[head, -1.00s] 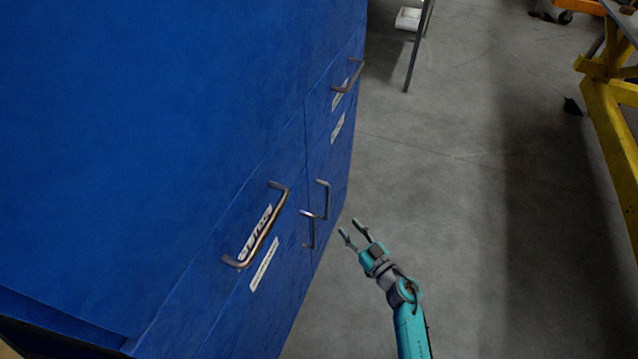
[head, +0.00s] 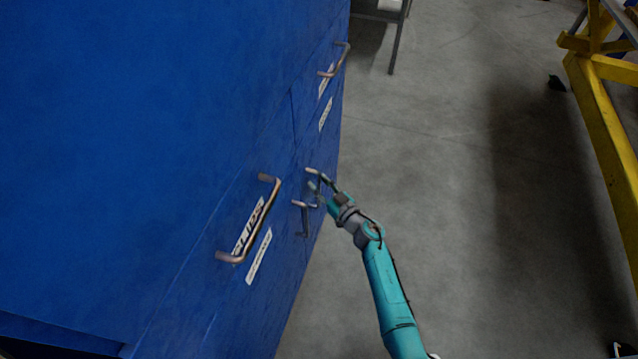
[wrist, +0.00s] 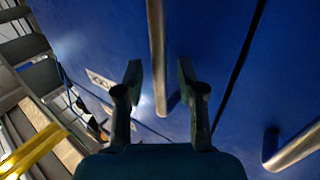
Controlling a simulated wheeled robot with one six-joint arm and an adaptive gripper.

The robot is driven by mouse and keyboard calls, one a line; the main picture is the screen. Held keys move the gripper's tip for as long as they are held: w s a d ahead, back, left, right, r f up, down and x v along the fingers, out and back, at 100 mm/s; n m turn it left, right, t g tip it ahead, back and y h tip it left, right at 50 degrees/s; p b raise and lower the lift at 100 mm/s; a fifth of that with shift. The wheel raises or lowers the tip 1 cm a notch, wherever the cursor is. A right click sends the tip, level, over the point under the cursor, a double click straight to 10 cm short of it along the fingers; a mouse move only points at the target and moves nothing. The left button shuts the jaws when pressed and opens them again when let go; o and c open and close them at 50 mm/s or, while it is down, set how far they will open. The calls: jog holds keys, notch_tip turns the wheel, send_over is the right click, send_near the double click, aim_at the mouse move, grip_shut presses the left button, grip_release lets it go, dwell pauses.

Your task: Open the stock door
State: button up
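The blue cabinet (head: 150,130) fills the left of the head view, with its doors shut. Two upright metal handles sit near each other low on its front: the farther one (head: 312,171) is at my gripper (head: 322,189), the nearer one (head: 304,222) is just left of it. In the wrist view my gripper (wrist: 158,72) is open, with a handle bar (wrist: 157,45) showing between its two fingers. I cannot tell whether they touch it. Another handle (wrist: 292,148) shows at the right, beyond a dark door gap (wrist: 240,65). No label readably says which door is stock.
A longer drawer handle (head: 262,225) stands out at the near left, another (head: 340,60) at the far end. A yellow frame (head: 610,130) stands at the right.

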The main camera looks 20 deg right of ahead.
jog(key=shift+w+a, duration=0.1)
jog(key=shift+w, duration=0.15)
grip_shut()
